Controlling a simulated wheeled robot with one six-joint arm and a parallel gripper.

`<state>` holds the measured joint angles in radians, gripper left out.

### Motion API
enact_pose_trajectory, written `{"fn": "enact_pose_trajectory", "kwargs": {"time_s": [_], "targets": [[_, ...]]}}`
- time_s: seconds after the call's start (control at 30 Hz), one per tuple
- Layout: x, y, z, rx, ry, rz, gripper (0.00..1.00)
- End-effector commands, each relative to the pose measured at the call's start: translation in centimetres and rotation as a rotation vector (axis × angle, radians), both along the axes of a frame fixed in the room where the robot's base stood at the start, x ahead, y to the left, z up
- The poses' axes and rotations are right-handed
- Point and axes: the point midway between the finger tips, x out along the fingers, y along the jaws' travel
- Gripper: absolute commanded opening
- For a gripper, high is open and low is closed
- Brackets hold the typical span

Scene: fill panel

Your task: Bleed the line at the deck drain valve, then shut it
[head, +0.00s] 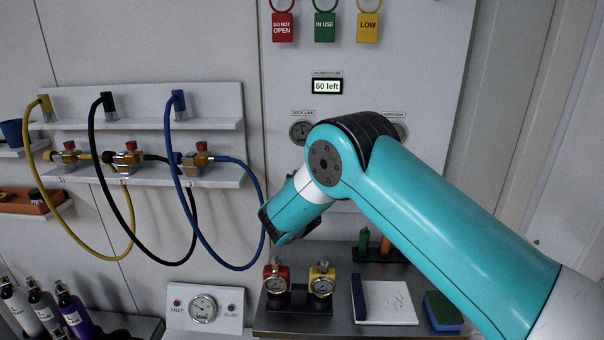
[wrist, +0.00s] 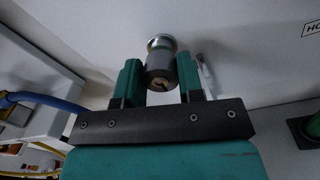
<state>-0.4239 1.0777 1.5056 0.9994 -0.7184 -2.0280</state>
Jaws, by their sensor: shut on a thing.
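My gripper (wrist: 160,64) has its two teal fingers on either side of a dark cylindrical fitting (wrist: 160,72). It is shut on this fitting, which has a silver collar and a brass-coloured end. I cannot tell whether it is the deck drain valve. In the head view my arm hides the fingers and the fitting. The deck line gauge (head: 301,130) shows on the panel (head: 290,75), left of my arm; its reading is too small to tell. A display (head: 327,86) above reads "60 left".
Yellow, black and blue hoses (head: 262,205) hang at the left, the blue one close to my wrist. Red (head: 276,283) and yellow (head: 322,283) gauge units stand on the bench below, beside a notepad (head: 388,302). "Do not open", "in use" and "low" tags (head: 325,28) hang above.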

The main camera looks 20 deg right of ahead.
Motion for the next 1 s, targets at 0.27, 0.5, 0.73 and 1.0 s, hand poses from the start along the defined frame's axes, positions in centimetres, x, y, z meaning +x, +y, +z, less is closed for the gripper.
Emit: {"fn": "enact_pose_trajectory", "kwargs": {"time_s": [0.27,0.5,0.73,1.0], "targets": [[-0.01,0.07,0.24,-0.249,0.082,0.002,0.11],[-0.02,0.06,0.19,-0.466,0.153,0.001,0.11],[-0.02,0.06,0.10,-0.664,0.217,0.001,0.11],[-0.02,0.06,0.01,-0.846,0.275,0.001,0.11]]}}
